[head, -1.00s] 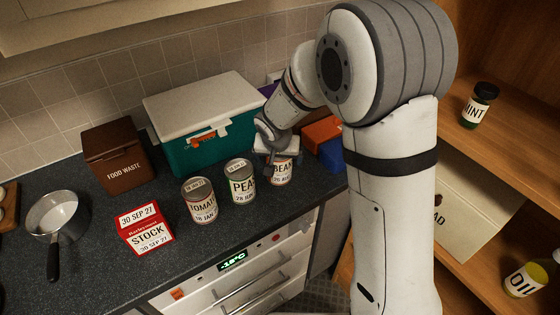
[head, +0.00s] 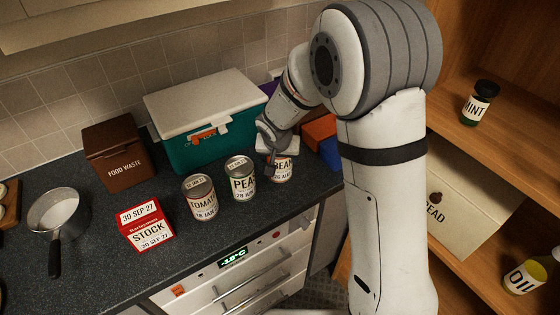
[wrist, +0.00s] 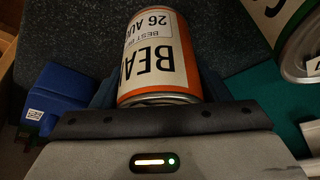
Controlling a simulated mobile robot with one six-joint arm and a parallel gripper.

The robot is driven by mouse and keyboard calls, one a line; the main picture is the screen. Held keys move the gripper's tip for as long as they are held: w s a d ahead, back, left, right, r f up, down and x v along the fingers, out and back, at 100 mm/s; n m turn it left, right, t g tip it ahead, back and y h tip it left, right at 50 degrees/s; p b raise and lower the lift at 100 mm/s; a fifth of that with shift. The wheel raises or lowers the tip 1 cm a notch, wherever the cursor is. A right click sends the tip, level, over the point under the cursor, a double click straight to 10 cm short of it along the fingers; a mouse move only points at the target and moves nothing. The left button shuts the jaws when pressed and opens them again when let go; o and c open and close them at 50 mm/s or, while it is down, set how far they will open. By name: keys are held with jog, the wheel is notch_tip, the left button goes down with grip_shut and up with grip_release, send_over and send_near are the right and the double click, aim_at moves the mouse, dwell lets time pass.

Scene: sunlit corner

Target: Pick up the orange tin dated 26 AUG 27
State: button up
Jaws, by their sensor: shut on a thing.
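The orange tin (head: 282,170) stands at the right end of the dark worktop, its label reading BEAN and 26 AUG, partly cut off. In the wrist view the orange tin (wrist: 157,55) fills the middle, its label upside down and its orange rim towards my gripper. My gripper (head: 270,160) is shut on this tin. The fingers are mostly hidden in both views. I cannot tell whether the tin is clear of the worktop.
A PEAS tin (head: 240,181) and a TOMATO tin (head: 200,199) stand left of it. A teal cool box (head: 196,147) is behind. A blue box (head: 331,152) and an orange box (head: 319,131) are to the right. A red STOCK box (head: 145,225) stands further left.

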jog(key=c, duration=0.3)
jog(key=shift+r, duration=0.1)
